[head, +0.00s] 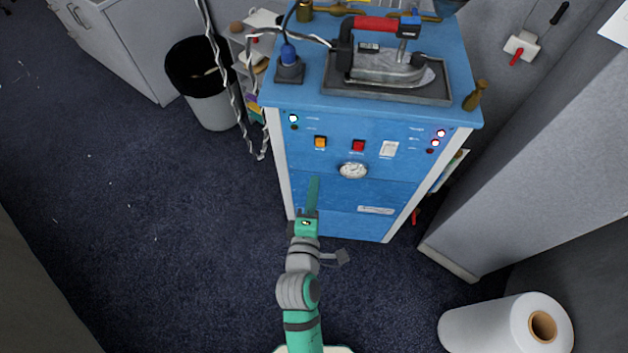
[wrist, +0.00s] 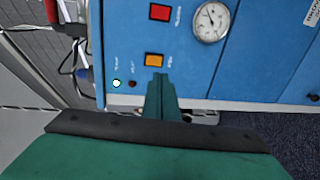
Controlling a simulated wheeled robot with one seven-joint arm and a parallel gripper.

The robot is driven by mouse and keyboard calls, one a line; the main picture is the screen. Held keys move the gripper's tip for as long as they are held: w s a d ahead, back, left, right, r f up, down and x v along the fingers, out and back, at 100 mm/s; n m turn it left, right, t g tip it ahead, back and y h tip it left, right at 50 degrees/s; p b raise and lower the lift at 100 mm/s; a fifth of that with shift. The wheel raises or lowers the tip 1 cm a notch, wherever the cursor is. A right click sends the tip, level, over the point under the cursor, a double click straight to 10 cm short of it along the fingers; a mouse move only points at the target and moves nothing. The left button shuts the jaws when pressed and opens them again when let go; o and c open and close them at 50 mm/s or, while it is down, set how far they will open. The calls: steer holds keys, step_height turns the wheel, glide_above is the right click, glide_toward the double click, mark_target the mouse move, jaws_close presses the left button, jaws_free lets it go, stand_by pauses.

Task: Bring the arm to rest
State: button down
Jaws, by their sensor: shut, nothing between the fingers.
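My gripper (head: 314,183) is at the end of my green and grey arm, stretched forward from the bottom middle of the head view. Its green fingers are together and hold nothing. In the head view they overlap the lower front of a blue cabinet. In the wrist view my gripper (wrist: 161,80) points at the blue front panel, near an orange button (wrist: 154,60). I cannot tell how wide the gap to the panel is.
The blue cabinet (head: 330,193) stands ahead, with an iron (head: 385,68) on top. A waste bin (head: 212,108) and hanging cables are left of it. A grey partition (head: 540,150) and white roll (head: 505,325) are at right. The dark carpet at left is clear.

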steer(key=s+f+m+g+y, duration=0.1)
steer(key=s+f+m, duration=0.2)
steer(key=s+m, duration=1.3)
steer(key=s, duration=1)
steer(key=shift+s+d+m+y, duration=0.4)
stand_by(0.6)
